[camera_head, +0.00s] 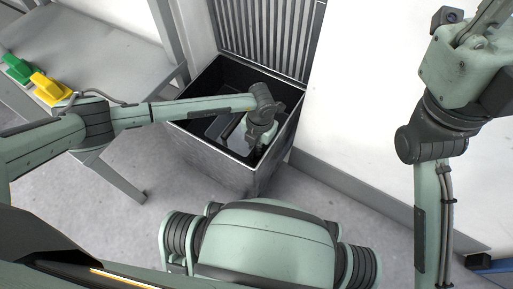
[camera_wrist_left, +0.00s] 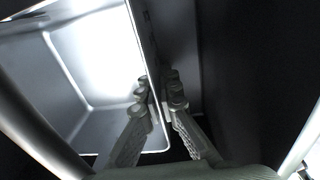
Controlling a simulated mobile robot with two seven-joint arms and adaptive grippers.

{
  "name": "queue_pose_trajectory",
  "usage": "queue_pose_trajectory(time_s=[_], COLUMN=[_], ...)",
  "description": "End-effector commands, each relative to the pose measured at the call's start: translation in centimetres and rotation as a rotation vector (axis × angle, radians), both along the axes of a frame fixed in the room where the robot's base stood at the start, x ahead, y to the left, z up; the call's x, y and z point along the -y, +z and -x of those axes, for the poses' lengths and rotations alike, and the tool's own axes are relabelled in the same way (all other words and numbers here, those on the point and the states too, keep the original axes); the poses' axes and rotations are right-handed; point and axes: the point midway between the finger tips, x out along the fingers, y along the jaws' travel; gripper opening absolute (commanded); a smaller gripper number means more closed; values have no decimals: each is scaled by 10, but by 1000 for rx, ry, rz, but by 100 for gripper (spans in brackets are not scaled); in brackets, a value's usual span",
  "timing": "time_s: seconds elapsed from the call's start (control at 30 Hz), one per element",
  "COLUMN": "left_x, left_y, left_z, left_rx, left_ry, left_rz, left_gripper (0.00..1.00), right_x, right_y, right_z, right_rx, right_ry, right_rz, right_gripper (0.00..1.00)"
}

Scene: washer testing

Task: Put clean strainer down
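A grey tray-like container, which I take to be the strainer (camera_head: 215,126), sits low inside a dark open-topped box (camera_head: 230,168). My left gripper (camera_head: 258,140) reaches down into the box at the container's right side. In the left wrist view, the container (camera_wrist_left: 85,70) shows a bright inside and rounded corners. The fingers of my left gripper (camera_wrist_left: 156,98) lie on either side of its thin upright wall and appear closed on it. The container's underside is hidden, so I cannot tell whether it rests on the box floor. My right gripper is out of view; only its arm shows at right.
A slatted grey panel (camera_head: 268,35) stands up behind the box. A grey bench (camera_head: 115,60) at left holds a green object (camera_head: 17,68) and a yellow object (camera_head: 50,88). A white wall is at right. A blue item (camera_head: 492,264) lies at the lower right.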

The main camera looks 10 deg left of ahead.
Motion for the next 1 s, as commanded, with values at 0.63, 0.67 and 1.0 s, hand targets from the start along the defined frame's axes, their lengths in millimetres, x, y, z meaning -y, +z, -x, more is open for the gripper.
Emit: queue_pose_trajectory(time_s=[0.63, 0.67, 1.0], left_x=[0, 0, 2], left_y=[-1, -1, 24], left_z=[-1, -1, -2], left_rx=[2, 2, 4], left_ry=[0, 0, 0], left_rz=[1, 1, 3], left_gripper=[26, 26, 26], right_x=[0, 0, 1], right_y=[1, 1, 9], right_z=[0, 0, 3], right_rx=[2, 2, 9], right_ry=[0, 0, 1], right_rz=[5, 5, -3], right_gripper=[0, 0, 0])
